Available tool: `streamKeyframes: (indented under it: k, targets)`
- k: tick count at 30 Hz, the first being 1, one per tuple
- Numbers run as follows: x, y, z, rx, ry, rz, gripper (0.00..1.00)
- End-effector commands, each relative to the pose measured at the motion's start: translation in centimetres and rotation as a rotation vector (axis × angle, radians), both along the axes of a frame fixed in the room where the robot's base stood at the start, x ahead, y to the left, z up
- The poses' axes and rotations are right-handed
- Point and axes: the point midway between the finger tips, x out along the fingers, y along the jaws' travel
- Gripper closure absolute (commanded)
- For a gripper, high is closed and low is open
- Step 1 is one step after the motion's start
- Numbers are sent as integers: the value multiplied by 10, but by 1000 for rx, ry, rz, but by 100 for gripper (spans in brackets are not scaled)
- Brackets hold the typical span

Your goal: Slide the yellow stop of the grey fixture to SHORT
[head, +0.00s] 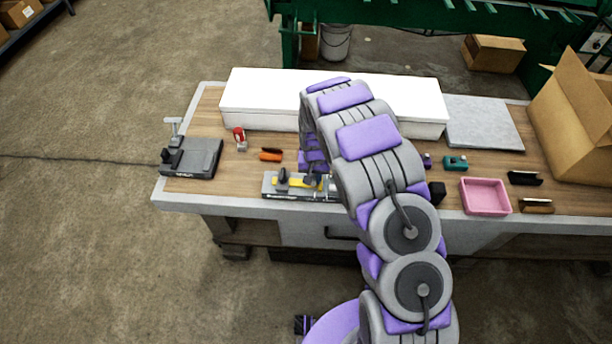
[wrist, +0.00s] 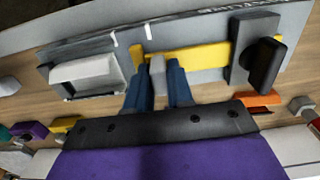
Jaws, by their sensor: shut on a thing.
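The grey fixture (head: 270,188) lies near the front edge of the bench. Its yellow stop (head: 291,182) is a flat bar along the fixture, and in the wrist view the yellow stop (wrist: 205,56) runs from a small upright end to a dark clamp block (wrist: 258,50). My gripper (wrist: 159,66) has its two blue fingers around a small light-grey tab at the yellow bar, shut on it. Two white marks show on the fixture plate (wrist: 95,50) just beyond the fingers. No SHORT label is readable. In the head view my arm hides the fixture's right end and most of the gripper.
A white box (head: 260,95) stands behind the fixture. A pink tray (head: 485,196), a teal tool (head: 455,162) and a cardboard box (head: 575,120) are right.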

Motion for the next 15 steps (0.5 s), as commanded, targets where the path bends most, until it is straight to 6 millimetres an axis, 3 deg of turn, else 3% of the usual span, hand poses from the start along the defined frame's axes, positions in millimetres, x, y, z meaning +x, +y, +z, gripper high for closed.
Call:
streamKeyframes:
  k: [3,11,12,15]
  targets:
    - [0,-17,1,2,-2,-1,100]
    - [0,-19,1,2,-2,0,100]
    - [0,-20,1,2,-2,0,75]
    - [0,-20,1,3,-2,0,65]
